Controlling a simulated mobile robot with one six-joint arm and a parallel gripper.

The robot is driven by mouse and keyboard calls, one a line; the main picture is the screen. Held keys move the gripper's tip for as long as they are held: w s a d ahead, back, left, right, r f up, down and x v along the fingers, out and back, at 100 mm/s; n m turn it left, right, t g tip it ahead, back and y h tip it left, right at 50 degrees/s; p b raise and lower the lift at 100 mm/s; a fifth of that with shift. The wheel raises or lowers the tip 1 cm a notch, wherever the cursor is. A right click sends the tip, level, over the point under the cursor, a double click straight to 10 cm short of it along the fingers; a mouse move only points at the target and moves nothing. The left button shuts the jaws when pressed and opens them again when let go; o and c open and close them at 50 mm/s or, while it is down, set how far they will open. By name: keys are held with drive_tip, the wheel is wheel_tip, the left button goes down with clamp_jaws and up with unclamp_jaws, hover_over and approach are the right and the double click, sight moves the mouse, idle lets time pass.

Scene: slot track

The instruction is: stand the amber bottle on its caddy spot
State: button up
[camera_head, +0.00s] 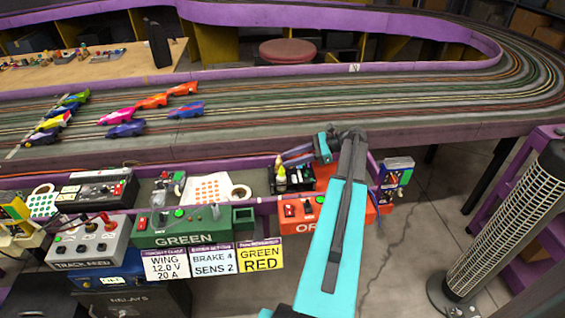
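A small black caddy (292,187) stands on the purple-edged shelf just left of my arm. It holds a pale bottle (281,170) with a yellow-green top and other small items too small to tell apart. I cannot pick out the amber bottle for sure; it may be among these items or hidden by my gripper. My gripper (297,157) is above the caddy's right side, pointing left. Its fingers are small and dark here, and I cannot tell whether they are open or hold something.
A green control box (180,228) and an orange box (380,211) flank the caddy at the front. A tape roll (241,192) and dotted sheet (211,187) lie left of it. The slot track (300,110) with several cars runs behind. A heater tower (505,220) stands right.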

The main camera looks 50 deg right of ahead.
drive_tip(key=shift+v, duration=1.2)
